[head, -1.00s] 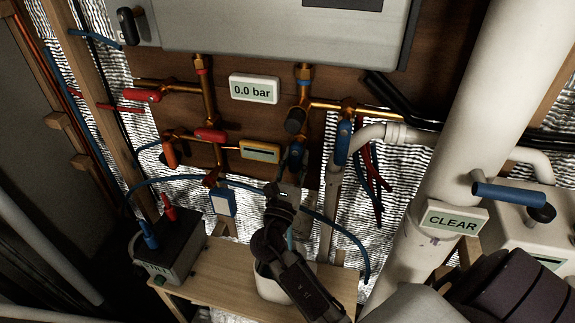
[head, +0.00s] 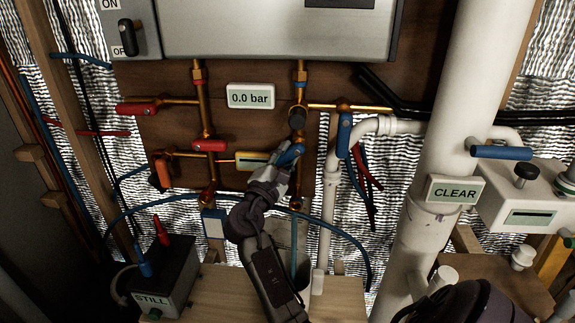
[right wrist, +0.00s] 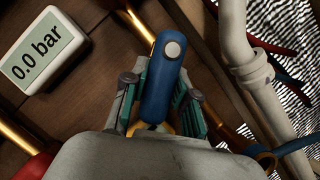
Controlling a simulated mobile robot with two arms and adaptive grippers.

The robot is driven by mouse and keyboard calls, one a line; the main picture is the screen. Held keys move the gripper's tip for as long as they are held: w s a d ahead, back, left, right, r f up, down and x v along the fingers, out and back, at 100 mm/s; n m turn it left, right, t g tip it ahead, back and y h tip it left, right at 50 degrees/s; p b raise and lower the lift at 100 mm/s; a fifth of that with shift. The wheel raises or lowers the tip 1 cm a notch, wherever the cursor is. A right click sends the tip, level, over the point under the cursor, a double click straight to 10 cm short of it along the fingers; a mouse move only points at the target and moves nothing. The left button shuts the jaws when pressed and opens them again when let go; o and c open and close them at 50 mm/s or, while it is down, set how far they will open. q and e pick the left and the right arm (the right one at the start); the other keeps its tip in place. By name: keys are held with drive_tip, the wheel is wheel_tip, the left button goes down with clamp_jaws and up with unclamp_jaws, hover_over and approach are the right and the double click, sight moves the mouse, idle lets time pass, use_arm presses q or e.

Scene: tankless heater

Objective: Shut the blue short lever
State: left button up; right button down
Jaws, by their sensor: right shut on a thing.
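The blue short lever (head: 291,153) sits on the copper pipe below the heater, right of the yellow-framed gauge. In the head view it slants from upper right to lower left, and its lower part is partly hidden by my gripper. My right gripper (head: 282,167) reaches it from below. In the right wrist view the lever (right wrist: 163,82) lies between the two teal-padded fingers (right wrist: 160,103), and the jaws are shut on it. My left gripper is not in view.
A longer blue lever (head: 344,134) hangs on the pipe to the right, near the white pipe (head: 331,215). Red levers (head: 209,145) are on the left pipes. A display reading 0.0 bar (head: 250,96) is above left. A blue hose (head: 340,235) curves below.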

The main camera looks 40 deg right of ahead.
drive_tip(key=m, duration=0.2)
drive_tip(key=r+m+g, duration=0.1)
drive_tip(key=m, duration=0.1)
drive_tip(key=shift+w+a+y, duration=0.2)
drive_tip(key=shift+y, duration=0.2)
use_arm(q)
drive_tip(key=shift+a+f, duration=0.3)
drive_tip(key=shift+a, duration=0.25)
use_arm(e)
drive_tip(key=shift+r+m+g+y, duration=0.2)
drive_tip(key=shift+m+g+y, duration=0.05)
drive_tip(key=shift+m, duration=0.55)
drive_tip(key=shift+r+m+g+y, duration=0.15)
drive_tip(key=shift+m+g+y, duration=0.1)
drive_tip(key=shift+m, duration=0.55)
drive_tip(key=c, duration=0.9)
unclamp_jaws()
